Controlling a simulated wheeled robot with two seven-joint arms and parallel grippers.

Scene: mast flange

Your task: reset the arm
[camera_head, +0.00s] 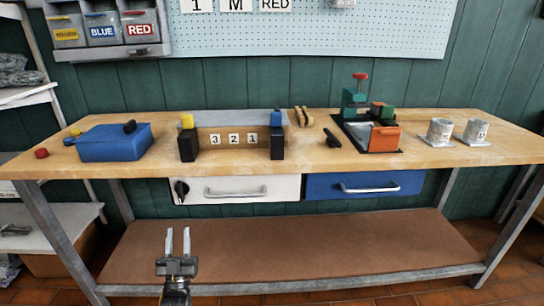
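My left gripper (178,243) is in the lower left of the head view. It points up toward the workbench, in front of the lower shelf. Its two fingers stand apart with a gap between them, and nothing is held. It is below the white drawer and touches nothing that I can see. My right gripper is not in the head view.
The wooden workbench (330,165) spans the view. It carries a blue box (112,145), a stand numbered 3 2 1, a green and orange device (385,137) and two grey cups. White (236,190) and blue (365,185) drawers hang below. The brown shelf (330,250) is clear.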

